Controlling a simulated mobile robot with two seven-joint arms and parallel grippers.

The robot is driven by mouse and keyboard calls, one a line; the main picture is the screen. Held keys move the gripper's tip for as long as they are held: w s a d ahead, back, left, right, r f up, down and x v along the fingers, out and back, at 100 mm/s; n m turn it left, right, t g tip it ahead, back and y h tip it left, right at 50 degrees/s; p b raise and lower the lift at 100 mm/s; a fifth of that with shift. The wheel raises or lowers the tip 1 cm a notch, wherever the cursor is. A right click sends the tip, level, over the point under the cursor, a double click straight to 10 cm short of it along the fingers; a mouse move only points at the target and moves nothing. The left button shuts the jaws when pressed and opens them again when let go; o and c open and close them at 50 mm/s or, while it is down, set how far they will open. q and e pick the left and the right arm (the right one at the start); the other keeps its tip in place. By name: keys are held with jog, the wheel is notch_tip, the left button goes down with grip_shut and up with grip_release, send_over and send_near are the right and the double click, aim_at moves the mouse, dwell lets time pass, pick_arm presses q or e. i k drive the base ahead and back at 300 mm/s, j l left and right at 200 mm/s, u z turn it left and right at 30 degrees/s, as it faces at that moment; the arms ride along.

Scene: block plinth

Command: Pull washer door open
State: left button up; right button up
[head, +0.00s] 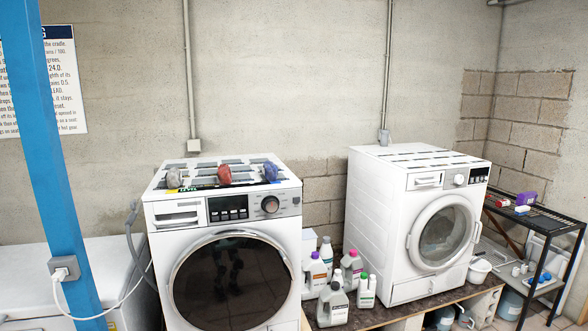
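A white washer (219,208) stands at the centre left, with a large round door (228,285) of dark glass in a silver rim. That door looks shut, and a dark reflection shows in its glass; its lower edge is cut off by the frame. A second white washer (377,205) stands further right and back, angled to the left washer. Its round door (440,235) with a light grey rim looks shut too. Neither of my grippers is in view.
Several detergent bottles (334,300) stand between the washers on a brown board (388,311). Coloured bundles (224,174) lie on the left washer. A blue post (45,130) with a white cable stands at left. A black shelf (545,222) stands at far right.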

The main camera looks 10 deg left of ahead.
aim_at(233, 278)
jog(key=j+z, duration=0.4)
jog(key=j, duration=0.65)
jog(key=j+z, duration=0.15)
jog(key=j, duration=1.8)
jog(key=k+j, duration=0.15)
jog(key=j, duration=1.5)
jog(key=l, duration=0.25)
jog(key=k, duration=0.1)
